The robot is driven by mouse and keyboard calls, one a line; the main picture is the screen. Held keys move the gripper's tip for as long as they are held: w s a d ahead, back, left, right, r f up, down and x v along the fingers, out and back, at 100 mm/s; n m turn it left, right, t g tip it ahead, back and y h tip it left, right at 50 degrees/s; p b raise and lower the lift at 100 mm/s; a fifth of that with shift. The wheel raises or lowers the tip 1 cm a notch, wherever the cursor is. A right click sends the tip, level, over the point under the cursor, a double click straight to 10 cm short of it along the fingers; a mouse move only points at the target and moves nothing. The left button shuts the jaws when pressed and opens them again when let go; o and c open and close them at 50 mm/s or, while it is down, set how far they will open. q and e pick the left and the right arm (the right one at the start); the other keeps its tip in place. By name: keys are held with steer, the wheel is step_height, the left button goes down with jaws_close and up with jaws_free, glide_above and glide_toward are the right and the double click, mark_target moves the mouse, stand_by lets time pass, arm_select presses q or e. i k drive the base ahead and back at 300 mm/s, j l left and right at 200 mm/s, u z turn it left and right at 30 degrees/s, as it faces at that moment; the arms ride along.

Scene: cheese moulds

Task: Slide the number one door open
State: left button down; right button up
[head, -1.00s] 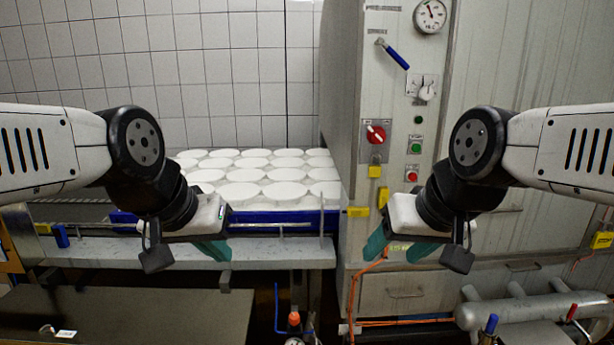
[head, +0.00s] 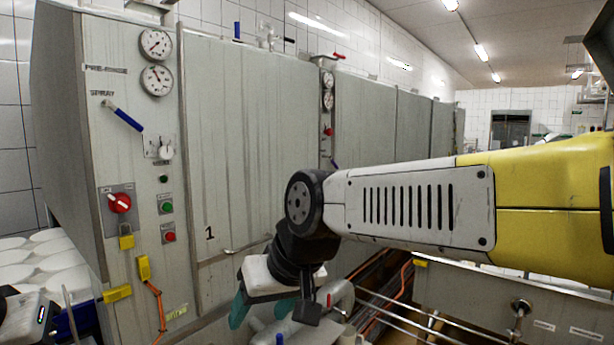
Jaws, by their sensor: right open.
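The number one door (head: 245,130) is a tall grey metal panel with a black "1" at its lower left. It fills the front of the first cabinet and looks shut. A thin bar handle (head: 232,250) shows low on it, its right end partly hidden by my right gripper. My right gripper (head: 262,312) has teal fingers, open and empty, pointing down in front of the door's lower part; I cannot tell how far from the door. Of my left gripper, only a part of its body (head: 28,312) shows at the bottom left corner; its fingers are out of the picture.
A control panel (head: 135,170) with gauges, a red switch and buttons stands left of the door. White round moulds (head: 45,262) lie at the far left. More cabinets (head: 375,120) continue to the right. Pipes and rails (head: 390,310) run below my right arm.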

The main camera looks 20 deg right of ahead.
mark_target(252, 116)
steer(key=z, duration=0.7)
steer(key=i+u, duration=0.45)
steer(key=i, duration=0.65)
